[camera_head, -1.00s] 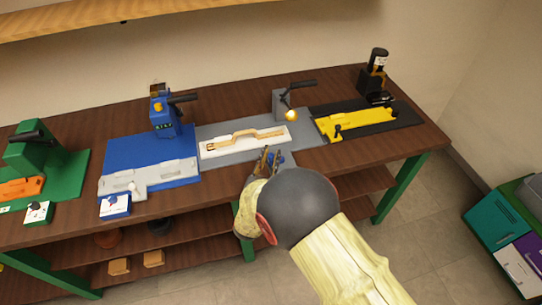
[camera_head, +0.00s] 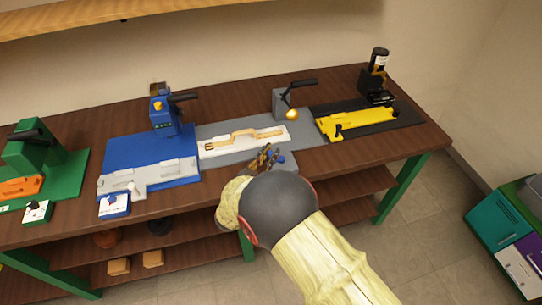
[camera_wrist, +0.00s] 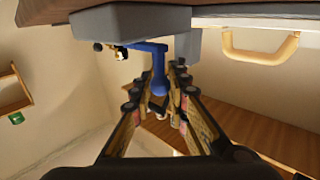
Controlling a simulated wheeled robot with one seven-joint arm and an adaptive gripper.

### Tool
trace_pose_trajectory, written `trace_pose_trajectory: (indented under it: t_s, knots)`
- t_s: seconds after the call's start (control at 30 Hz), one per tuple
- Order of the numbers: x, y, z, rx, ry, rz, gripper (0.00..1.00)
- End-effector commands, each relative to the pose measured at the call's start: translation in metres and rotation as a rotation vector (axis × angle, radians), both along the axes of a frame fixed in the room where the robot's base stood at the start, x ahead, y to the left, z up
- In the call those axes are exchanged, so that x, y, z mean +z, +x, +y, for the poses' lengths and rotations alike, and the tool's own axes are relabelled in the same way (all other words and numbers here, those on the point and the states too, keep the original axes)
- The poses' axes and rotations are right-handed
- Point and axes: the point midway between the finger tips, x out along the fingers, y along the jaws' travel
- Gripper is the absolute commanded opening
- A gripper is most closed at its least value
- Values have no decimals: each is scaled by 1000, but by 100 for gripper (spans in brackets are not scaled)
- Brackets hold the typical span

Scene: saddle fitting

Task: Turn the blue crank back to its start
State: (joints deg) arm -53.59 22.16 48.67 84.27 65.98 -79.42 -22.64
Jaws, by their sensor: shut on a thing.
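The blue crank (camera_wrist: 158,65) is at the front edge of the grey station, below a grey block (camera_wrist: 150,22) in the wrist view. Its arm ends in a round blue knob. My gripper (camera_wrist: 158,86) has one finger on each side of the knob end and is shut on it. The grey station (camera_head: 222,129) bears a white plate (camera_head: 210,150) with a tan handle-shaped piece (camera_head: 240,137).
A grey post (camera_head: 279,103) with a black lever and gold ball stands behind. The blue station (camera_head: 120,150) is to the left, the yellow-and-black station (camera_head: 350,122) to the right, and a green station (camera_head: 65,165) far left. Open floor (camera_head: 420,235) lies right of the bench.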

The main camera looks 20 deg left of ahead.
Motion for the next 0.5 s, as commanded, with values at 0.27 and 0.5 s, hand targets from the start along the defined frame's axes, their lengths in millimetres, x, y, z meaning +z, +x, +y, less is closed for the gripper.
trace_pose_trajectory:
  t_s: [0.27,0.5]
  knots:
    - [1,2,2,-72,2,2,0]
    - [1,2,2,-71,2,1,17]
